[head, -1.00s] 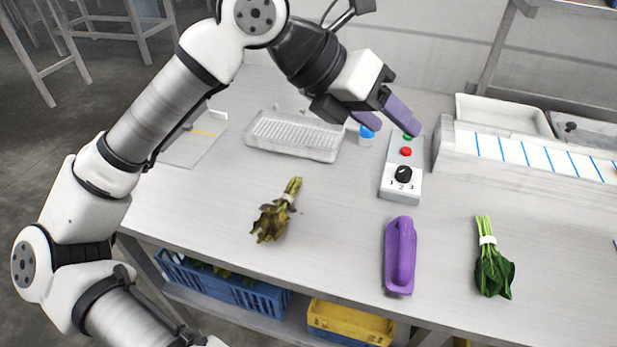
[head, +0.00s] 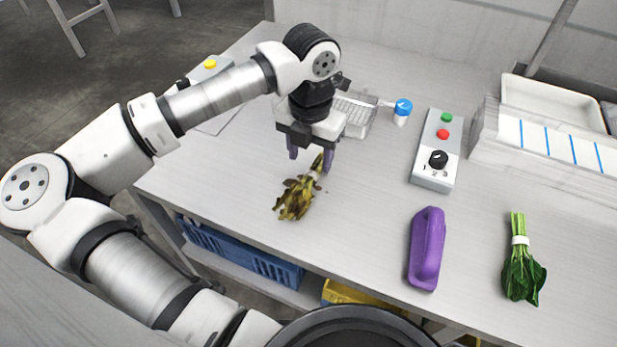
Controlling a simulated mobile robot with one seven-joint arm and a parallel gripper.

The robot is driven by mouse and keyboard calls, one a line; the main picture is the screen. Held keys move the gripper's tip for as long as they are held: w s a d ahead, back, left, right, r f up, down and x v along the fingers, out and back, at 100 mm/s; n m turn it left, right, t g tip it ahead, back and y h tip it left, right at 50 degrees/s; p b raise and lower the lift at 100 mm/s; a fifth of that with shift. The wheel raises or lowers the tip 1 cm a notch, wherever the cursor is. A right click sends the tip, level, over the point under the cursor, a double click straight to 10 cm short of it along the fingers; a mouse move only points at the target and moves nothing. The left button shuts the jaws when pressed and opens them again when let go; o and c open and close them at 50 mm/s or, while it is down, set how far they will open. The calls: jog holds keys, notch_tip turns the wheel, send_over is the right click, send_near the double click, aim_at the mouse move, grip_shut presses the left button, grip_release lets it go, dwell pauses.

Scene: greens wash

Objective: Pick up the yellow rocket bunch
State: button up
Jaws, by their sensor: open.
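The yellow rocket bunch (head: 296,198) lies on the table, its leaves yellowish brown and pointing toward the front edge. Its stems, with a pale band, point up and right toward my gripper. My gripper (head: 311,160) points down just behind the bunch, with its purple fingers apart. The stem end shows between the fingers or just in front of them; I cannot tell which. The fingers are not closed on it.
A purple handled tool (head: 427,250) and a green leafy bunch (head: 522,272) lie to the right. A control box (head: 437,150), a blue-capped bottle (head: 402,112) and a ribbed tray (head: 357,112) stand behind. Blue (head: 240,252) and yellow (head: 350,294) crates sit below the table.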

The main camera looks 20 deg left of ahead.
aim_at(311, 173)
jog(key=shift+d+f+p, duration=0.15)
jog(key=shift+f+p, duration=0.9)
jog(key=shift+f, duration=1.7)
jog(key=c, duration=1.1)
